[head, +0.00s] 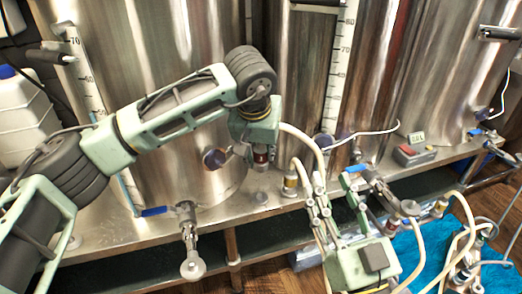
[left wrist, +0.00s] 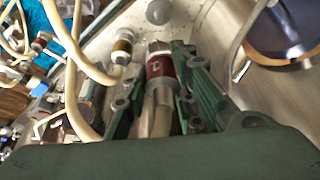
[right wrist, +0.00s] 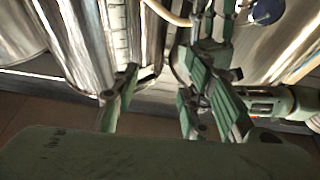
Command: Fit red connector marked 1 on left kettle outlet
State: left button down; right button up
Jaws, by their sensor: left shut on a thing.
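My left gripper (head: 261,158) is shut on the red connector (left wrist: 159,67), a metal fitting with a red band and a pale mark that I cannot read clearly. A pale hose runs from it. In the head view the connector (head: 261,154) hangs above the steel ledge, in front of the left kettle (head: 130,75). The left kettle outlet (head: 190,240), a valve with a blue handle and a round open end facing down-front, is lower left of the gripper and apart from it. My right gripper (head: 318,200) is open and empty, right of the left one.
A yellow-banded connector (head: 290,185) stands on the steel ledge (head: 210,215) between my grippers. Another valve (head: 378,185) is right of my right gripper. Pale hoses and a blue mat (head: 420,255) lie at lower right. A white jug (head: 25,115) stands at left.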

pick_arm(q)
jog(key=shift+r+p, duration=0.7)
jog(key=shift+r, duration=0.6)
jog(key=shift+r+p, duration=0.4)
jog(key=shift+p, duration=0.2)
pick_arm(e)
notch_tip(320, 180, down, 13)
jog(key=d+g+h, duration=0.1)
jog(key=g+h, duration=0.1)
jog(key=g, duration=0.5)
jog(key=shift+d+r, duration=0.15)
jog(key=shift+d, duration=0.2)
jog(key=shift+r, duration=0.1)
